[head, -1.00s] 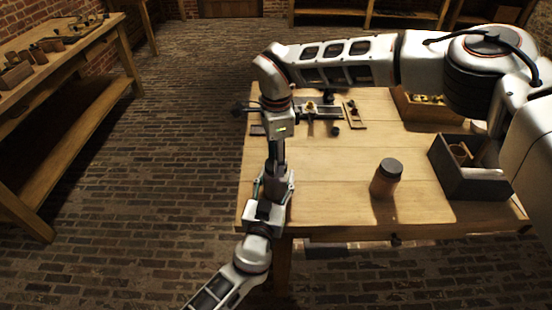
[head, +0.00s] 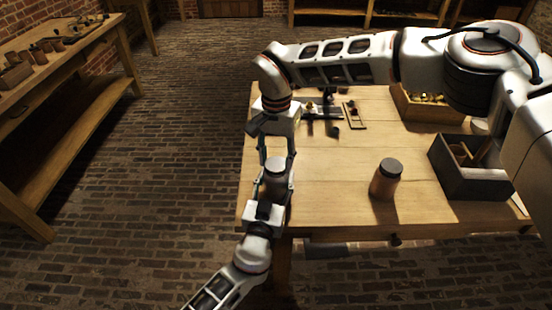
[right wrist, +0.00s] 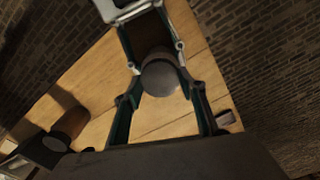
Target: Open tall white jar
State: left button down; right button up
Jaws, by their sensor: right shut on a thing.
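A jar with a rounded grey lid (head: 276,164) is between my two grippers near the left end of the table. In the right wrist view the grey lid (right wrist: 160,76) is between the fingertips of my right gripper (right wrist: 161,82). My right gripper (head: 276,160) reaches down from above and is shut on the lid. My left gripper (head: 272,190) comes from below, its fingers on both sides of the jar, and appears shut on the body. The body is mostly hidden by the fingers. The lid still sits on the jar.
A brown jar with a dark lid (head: 386,180) stands on the wooden table (head: 335,205) to the right. A dark open box (head: 470,185) and a wooden crate (head: 430,108) stand further right. Small parts and a tray (head: 354,115) lie at the back. The table middle is clear.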

aim_at(276, 164)
jog(key=shift+r, duration=0.2)
jog(key=shift+r, duration=0.9)
jog(key=shift+r, duration=2)
pick_arm(q)
jog(key=c, duration=1)
grip_release()
